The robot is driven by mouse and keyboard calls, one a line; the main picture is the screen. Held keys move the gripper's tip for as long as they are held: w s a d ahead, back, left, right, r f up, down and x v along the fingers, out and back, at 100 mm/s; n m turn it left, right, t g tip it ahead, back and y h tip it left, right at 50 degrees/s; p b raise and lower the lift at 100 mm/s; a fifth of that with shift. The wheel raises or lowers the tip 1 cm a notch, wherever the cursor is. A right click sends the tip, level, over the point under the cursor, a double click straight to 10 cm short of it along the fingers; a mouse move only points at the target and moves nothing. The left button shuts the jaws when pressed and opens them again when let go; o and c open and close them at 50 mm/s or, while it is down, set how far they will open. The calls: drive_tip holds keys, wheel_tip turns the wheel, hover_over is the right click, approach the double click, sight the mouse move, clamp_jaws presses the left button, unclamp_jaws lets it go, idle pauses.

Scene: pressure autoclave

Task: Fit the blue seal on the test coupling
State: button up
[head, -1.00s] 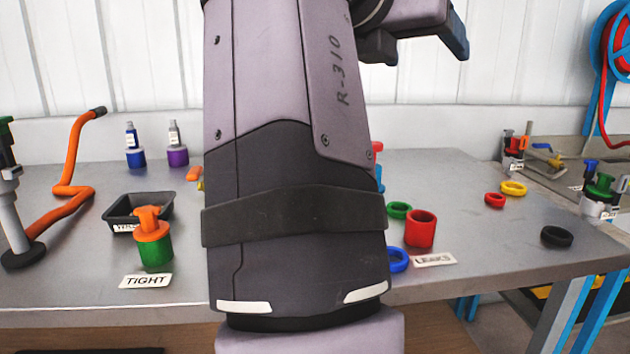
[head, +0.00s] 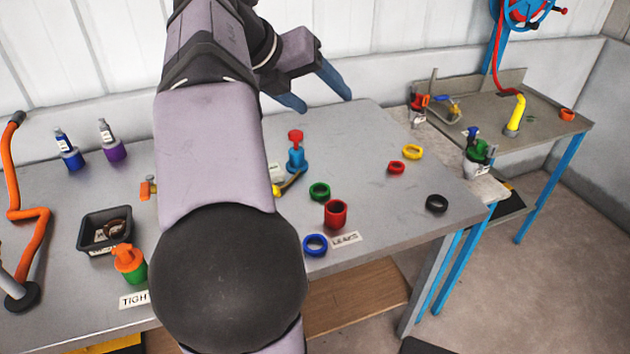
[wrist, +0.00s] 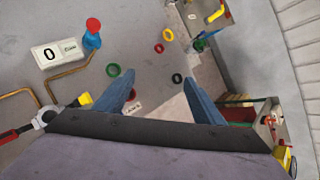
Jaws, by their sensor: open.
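The blue seal (head: 315,245) is a ring lying flat at the front of the grey table, left of the LEAKS label (head: 345,239). A red cup-shaped piece (head: 335,213) stands just behind it. A blue fitting with a red top (head: 296,155) stands farther back; it also shows in the wrist view (wrist: 92,36). I cannot tell which piece is the test coupling. My gripper (head: 325,102) is open and empty, above the back of the table and apart from the seal. In the wrist view my gripper's fingers (wrist: 160,79) are spread. The seal cannot be made out there.
Green (head: 319,192), red (head: 397,168), yellow (head: 412,152) and black (head: 437,203) rings lie about. A black tray (head: 105,230) and a green-and-orange coupling (head: 131,264) are at left. An orange pipe (head: 35,230) rises at the left edge. The table's middle right is mostly clear.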

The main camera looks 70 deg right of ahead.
drive_tip(key=a+f+m+y, duration=0.1)
drive_tip(key=a+f+y, duration=0.1)
drive_tip(key=f, duration=0.5)
drive_tip(key=a+f+m+y, duration=0.1)
drive_tip(key=a+f+y, duration=0.15)
drive_tip(key=f, duration=0.55)
drive_tip(key=m, duration=0.8)
approach(316, 247)
drive_tip(key=r, duration=0.2)
drive_tip(key=shift+d+f+m+t+y, duration=0.15)
drive_tip(key=shift+f+m+t+y, duration=0.15)
drive_tip(key=shift+m, duration=0.1)
drive_tip(key=shift+x, duration=3.6)
drive_tip(key=shift+s, duration=0.1)
drive_tip(key=c, duration=1.2)
